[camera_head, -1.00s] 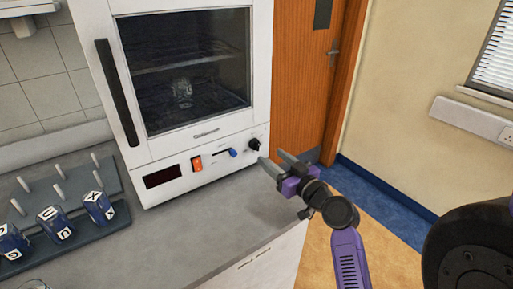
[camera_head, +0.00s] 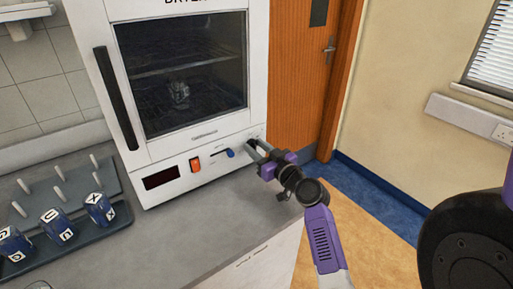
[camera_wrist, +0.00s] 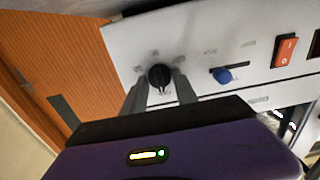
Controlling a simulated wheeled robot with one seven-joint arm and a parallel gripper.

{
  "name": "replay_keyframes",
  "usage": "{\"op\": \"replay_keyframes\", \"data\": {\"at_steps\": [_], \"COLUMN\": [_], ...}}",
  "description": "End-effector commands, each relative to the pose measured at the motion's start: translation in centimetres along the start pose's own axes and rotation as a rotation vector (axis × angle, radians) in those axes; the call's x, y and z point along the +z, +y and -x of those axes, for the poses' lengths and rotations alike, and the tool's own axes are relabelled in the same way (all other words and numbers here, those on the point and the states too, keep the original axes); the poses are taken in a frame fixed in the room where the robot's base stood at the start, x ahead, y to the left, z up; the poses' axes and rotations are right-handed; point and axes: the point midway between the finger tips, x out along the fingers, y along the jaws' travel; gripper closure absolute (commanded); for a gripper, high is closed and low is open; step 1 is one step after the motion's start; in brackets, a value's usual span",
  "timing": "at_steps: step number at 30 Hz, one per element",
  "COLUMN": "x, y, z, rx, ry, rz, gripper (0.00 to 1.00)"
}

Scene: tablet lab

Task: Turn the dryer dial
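The dryer dial is a black round knob (camera_wrist: 158,76) at the right end of the white dryer's (camera_head: 190,125) lower front panel. In the wrist view my gripper (camera_wrist: 160,84) points at the panel, with one grey finger on each side of the dial. The fingers are apart, and a small gap seems to show beside the knob. I cannot tell whether they touch it. In the head view my gripper (camera_head: 256,149) is at the panel's right end and its fingers partly hide the dial.
A blue slider knob (camera_head: 230,153) and an orange switch (camera_head: 195,165) sit left of the dial. A rack (camera_head: 75,238) with several blue lettered items stands on the grey counter (camera_head: 190,235). A wooden door (camera_head: 298,75) is behind on the right.

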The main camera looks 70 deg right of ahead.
Motion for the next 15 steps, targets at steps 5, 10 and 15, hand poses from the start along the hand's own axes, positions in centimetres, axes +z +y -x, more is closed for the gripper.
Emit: {"op": "replay_keyframes", "data": {"at_steps": [5,10,15], "x": [0.00,0.00,0.01], "y": [-0.01,-0.01,-0.08], "z": [0.01,0.02,0.00], "rx": [0.000,0.000,-0.002], "ry": [0.000,0.000,0.000], "rz": [0.000,-0.005,-0.039], "gripper": [1.00,1.00,1.00]}}
